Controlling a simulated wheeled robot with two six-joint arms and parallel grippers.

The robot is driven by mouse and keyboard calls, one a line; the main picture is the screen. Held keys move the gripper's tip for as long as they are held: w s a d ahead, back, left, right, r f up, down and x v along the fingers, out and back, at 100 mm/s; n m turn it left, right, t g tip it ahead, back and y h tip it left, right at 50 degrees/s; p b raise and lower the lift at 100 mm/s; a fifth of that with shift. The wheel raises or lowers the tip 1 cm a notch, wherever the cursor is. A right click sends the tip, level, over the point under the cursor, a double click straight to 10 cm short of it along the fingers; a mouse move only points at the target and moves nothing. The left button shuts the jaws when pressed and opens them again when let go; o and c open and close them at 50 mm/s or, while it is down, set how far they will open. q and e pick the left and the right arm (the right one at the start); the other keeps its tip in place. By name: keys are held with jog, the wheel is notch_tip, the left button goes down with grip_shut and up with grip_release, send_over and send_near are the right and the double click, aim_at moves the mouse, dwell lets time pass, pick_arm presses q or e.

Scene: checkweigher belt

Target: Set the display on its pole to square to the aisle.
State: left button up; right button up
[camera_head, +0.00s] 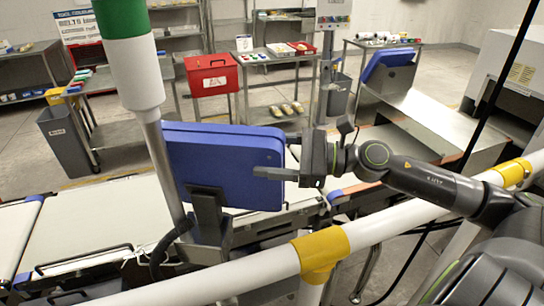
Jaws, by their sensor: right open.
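The display (222,165) is a blue, thick flat panel on a dark bracket (208,215) beside the grey pole (165,165). The pole carries a white and green column at its top. My right gripper (272,162) comes in from the right and is at the display's right edge. One finger lies in front of the blue face; the other finger is mostly hidden behind the panel's edge. The jaws are open, and I cannot tell whether a finger touches the panel. My left gripper is not in view.
A white guard rail (390,222) with yellow joints crosses the foreground below my right arm. The conveyor belt (85,225) runs behind it. A black cable hangs at the right. A red box (211,76), carts and a grey bin (66,138) stand beyond the belt.

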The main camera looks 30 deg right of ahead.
jog(key=c, duration=1.4)
jog(key=shift+w+d+n+g+y, duration=0.3)
jog(key=shift+w+n+g+y, duration=0.1)
jog(key=shift+w+g, duration=0.1)
jog(key=shift+w+d+f+n+b, duration=0.15)
jog(key=shift+w+n+b, duration=0.15)
jog(key=shift+b, duration=0.3)
jog(key=w+n+g+y+b, duration=0.1)
jog(key=b, duration=0.2)
jog(key=w+d+n+g+y+b, duration=0.1)
jog(key=g+b, duration=0.1)
jog(key=b, duration=0.1)
jog(key=w+n+g+b, duration=0.1)
jog(key=w+b, duration=0.1)
jog(key=b, duration=0.1)
jog(key=shift+d+y+b, duration=0.3)
jog(key=shift+d+y, duration=0.05)
jog(key=shift+y, duration=0.05)
jog(key=shift+o, duration=0.2)
jog(key=shift+w+d+b, duration=0.15)
jog(key=shift+w+b, duration=0.15)
jog(key=shift+b, duration=0.25)
jog(key=shift+o, duration=0.3)
jog(key=shift+w+d+r, duration=0.15)
jog(key=shift+w+r, duration=0.15)
